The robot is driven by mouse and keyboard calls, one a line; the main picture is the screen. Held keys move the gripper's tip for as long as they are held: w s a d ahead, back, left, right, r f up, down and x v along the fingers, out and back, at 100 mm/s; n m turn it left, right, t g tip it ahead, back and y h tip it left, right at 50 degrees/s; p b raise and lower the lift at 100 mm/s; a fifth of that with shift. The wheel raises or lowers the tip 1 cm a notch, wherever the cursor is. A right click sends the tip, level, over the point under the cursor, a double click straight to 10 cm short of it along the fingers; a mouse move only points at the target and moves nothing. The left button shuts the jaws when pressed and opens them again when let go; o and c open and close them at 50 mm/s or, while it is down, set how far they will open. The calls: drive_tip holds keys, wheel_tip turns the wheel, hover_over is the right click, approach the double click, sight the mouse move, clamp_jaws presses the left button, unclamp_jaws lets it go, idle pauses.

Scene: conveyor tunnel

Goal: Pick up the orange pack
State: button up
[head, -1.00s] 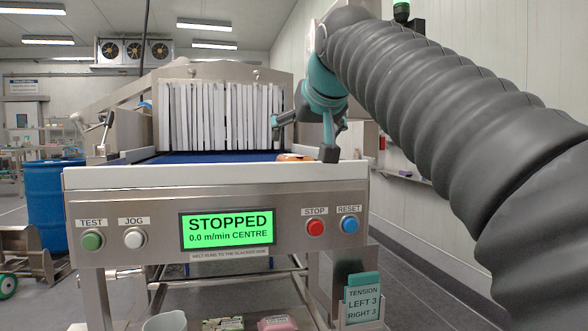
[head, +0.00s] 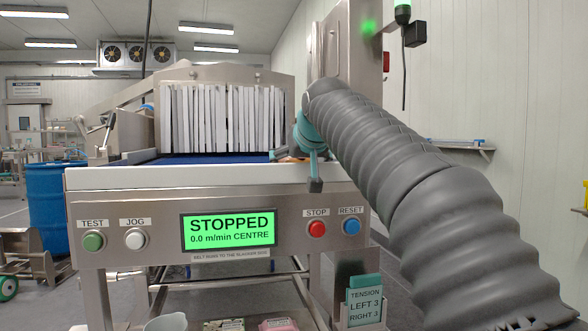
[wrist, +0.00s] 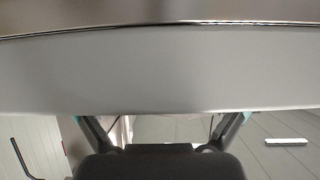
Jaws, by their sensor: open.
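The orange pack (head: 291,158) lies on the blue conveyor belt near its right front edge in the head view. Only a small part of it shows, as my gripper hides the rest. My gripper (head: 296,170) is open at the right front corner of the conveyor, with one finger at belt height near the pack and the other hanging lower, in front of the white front edge. In the wrist view, my gripper (wrist: 162,130) shows two spread fingers with nothing seen between them. The pack is not seen there.
The blue belt (head: 215,159) leads to a white strip curtain (head: 222,117) at the tunnel. The white front edge (head: 165,177) sits above a panel whose screen (head: 228,229) reads STOPPED. In the wrist view, a pale grey edge (wrist: 160,70) crosses close by.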

drive_tip(key=shift+w+a+f, duration=0.1)
drive_tip(key=shift+w+f, duration=0.05)
drive_tip(key=shift+w, duration=0.05)
drive_tip(key=c, duration=1.6)
wheel_tip(320, 180, up, 4)
drive_tip(key=shift+r+p, duration=0.25)
drive_tip(key=shift+p, duration=0.9)
drive_tip(key=shift+w+d+r+p, duration=0.5)
drive_tip(key=shift+d+r, duration=0.6)
drive_tip(key=shift+d, duration=0.8)
drive_tip(key=shift+w+d+r+p, duration=0.55)
drive_tip(key=shift+d+r, duration=0.55)
drive_tip(key=shift+d, duration=0.75)
drive_tip(key=shift+w+d+r+p, duration=0.5)
drive_tip(key=shift+d+r, duration=0.6)
drive_tip(key=shift+d, duration=0.8)
drive_tip(key=o, duration=0.8)
drive_tip(key=c, duration=1)
